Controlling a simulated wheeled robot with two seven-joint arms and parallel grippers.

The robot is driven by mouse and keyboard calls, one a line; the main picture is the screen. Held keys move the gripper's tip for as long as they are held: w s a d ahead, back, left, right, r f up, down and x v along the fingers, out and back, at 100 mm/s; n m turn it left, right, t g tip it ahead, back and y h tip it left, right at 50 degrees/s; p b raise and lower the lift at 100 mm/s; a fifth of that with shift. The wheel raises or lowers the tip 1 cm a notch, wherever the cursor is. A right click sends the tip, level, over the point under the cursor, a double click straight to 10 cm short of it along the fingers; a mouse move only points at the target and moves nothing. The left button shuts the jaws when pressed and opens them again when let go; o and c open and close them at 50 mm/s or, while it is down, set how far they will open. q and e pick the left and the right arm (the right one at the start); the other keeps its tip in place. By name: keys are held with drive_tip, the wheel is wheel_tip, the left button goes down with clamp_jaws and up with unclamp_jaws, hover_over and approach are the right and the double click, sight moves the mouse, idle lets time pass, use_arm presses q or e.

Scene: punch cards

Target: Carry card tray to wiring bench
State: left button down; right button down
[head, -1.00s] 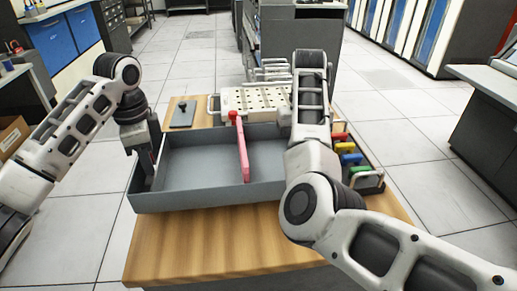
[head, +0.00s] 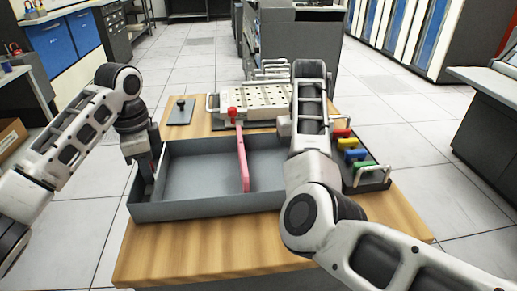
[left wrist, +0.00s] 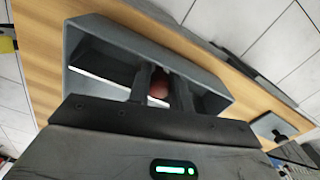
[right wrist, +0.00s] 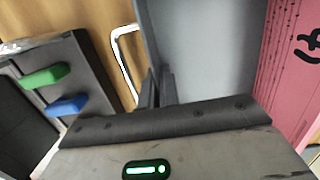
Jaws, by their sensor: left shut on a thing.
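The card tray (head: 215,206) is a long grey open box, level over the wooden top of a bench (head: 215,245), which appears to be the wiring bench. My right gripper is hidden behind my right arm in the head view. In the right wrist view its fingers (right wrist: 160,90) are close together at the tray's wall. I cannot tell whether the tray touches the wood.
A cream perforated board (head: 262,104) with handles lies behind the tray. A dark plate with a knob (head: 180,112) lies at back left. A dark holder with coloured blocks (head: 355,155) is at right. Bare wood shows in front. A grey cabinet (head: 300,45) stands behind.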

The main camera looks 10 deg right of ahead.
use_arm(q)
drive_tip(key=shift+f+b, duration=0.3)
drive_tip(key=shift+f, duration=0.15)
use_arm(e)
drive_tip(key=shift+f, duration=0.45)
use_arm(q)
drive_tip(key=c, duration=1.6)
unclamp_jaws()
drive_tip(key=shift+f, duration=0.1)
use_arm(e)
drive_tip(key=c, duration=2)
unclamp_jaws()
drive_tip(key=shift+f, duration=0.1)
use_arm(q)
drive_tip(key=o, duration=0.3)
use_arm(e)
drive_tip(key=o, duration=0.4)
drive_tip(key=shift+c, duration=0.2)
